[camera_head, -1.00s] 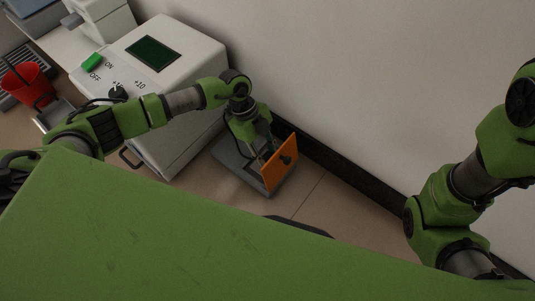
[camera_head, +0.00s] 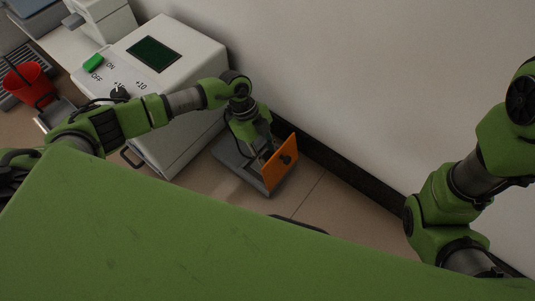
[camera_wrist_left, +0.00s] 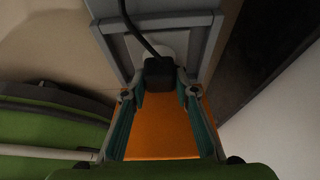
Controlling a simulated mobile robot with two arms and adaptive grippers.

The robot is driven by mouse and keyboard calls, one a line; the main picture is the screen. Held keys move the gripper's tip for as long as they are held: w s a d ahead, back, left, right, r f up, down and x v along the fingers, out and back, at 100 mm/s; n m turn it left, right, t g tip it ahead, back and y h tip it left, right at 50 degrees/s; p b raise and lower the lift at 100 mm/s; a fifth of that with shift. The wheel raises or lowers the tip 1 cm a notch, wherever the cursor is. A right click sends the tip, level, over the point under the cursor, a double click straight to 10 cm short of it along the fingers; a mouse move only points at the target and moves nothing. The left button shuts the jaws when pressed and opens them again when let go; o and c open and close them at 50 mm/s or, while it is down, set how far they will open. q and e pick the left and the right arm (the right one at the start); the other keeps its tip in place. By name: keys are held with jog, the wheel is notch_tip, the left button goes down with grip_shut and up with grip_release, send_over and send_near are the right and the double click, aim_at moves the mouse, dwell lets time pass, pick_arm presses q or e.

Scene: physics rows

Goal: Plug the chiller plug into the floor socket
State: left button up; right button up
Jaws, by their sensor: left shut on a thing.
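The floor socket is a grey box (camera_head: 228,154) on the floor by the wall, with its orange lid (camera_head: 283,164) standing open. My left gripper (camera_head: 264,150) reaches down into the box area beside the lid. In the left wrist view, my left gripper (camera_wrist_left: 160,88) is shut on the black chiller plug (camera_wrist_left: 159,72), with its dark cable running up. A pale round part shows just behind the plug, inside the grey frame (camera_wrist_left: 112,42). The plug hides most of it, so I cannot tell whether the plug is seated. My right gripper is out of view.
The white chiller (camera_head: 186,62) with a dark green screen stands left of the socket. A red bucket (camera_head: 27,84) is at the far left. The wall and its black skirting (camera_head: 350,185) run close behind the socket. Tiled floor (camera_head: 330,205) is clear to its right.

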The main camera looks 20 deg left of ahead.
pick_arm(q)
jog(key=shift+p, duration=0.4)
jog(key=shift+f, duration=0.55)
jog(key=o, duration=1.3)
jog(key=v, duration=1.2)
